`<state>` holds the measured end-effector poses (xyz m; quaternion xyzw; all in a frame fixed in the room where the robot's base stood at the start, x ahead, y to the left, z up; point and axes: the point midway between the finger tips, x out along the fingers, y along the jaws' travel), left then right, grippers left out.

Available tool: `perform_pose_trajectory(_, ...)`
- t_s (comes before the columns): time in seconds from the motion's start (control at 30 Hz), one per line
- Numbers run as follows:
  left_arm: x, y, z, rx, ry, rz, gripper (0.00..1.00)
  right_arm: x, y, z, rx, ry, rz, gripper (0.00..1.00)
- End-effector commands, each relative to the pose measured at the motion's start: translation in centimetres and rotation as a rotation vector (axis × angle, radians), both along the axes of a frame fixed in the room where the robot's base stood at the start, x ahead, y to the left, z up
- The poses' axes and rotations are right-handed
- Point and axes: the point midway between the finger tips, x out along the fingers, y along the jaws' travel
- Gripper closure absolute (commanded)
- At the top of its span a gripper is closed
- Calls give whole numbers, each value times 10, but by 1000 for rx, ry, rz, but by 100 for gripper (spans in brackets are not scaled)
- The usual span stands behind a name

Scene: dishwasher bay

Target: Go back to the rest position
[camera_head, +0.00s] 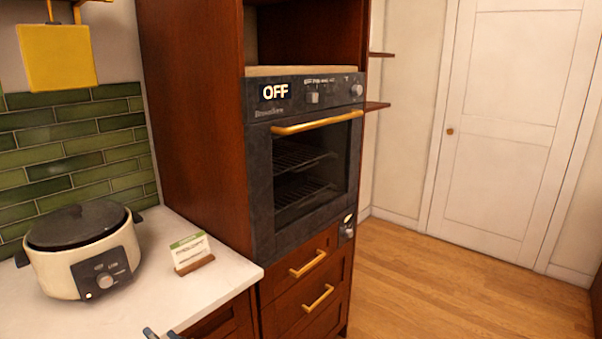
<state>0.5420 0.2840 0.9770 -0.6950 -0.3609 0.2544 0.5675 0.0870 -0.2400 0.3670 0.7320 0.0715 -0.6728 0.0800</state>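Two small dark grey-blue tips show at the bottom edge, in front of the white counter; they look like the fingertips of my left gripper (161,333). Only these tips are in the picture, and the rest of the hand is cut off. No object shows between them, but how far the fingers are open is not clear. My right gripper is not in view.
A cream cooker (75,268) with a dark lid and a small card on a wooden stand (190,255) stand on the white counter (135,318). A built-in oven (300,160) reading OFF is shut. Wooden floor (440,295) lies clear before a closed white door (510,130).

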Motion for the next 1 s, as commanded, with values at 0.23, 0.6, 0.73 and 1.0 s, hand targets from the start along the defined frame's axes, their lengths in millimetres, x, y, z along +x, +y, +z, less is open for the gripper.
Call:
perform_pose_trajectory(0.23,8,-5,-38,-31,74,-48,53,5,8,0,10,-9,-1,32)
perform_pose_trajectory(0.6,12,-21,-145,-142,267,-166,53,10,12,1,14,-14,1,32)
perform_pose_trajectory(0.73,2,-30,-207,-217,373,-220,53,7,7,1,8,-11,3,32)
perform_pose_trajectory(1.0,-80,-55,-387,-514,657,-319,53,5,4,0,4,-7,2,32)
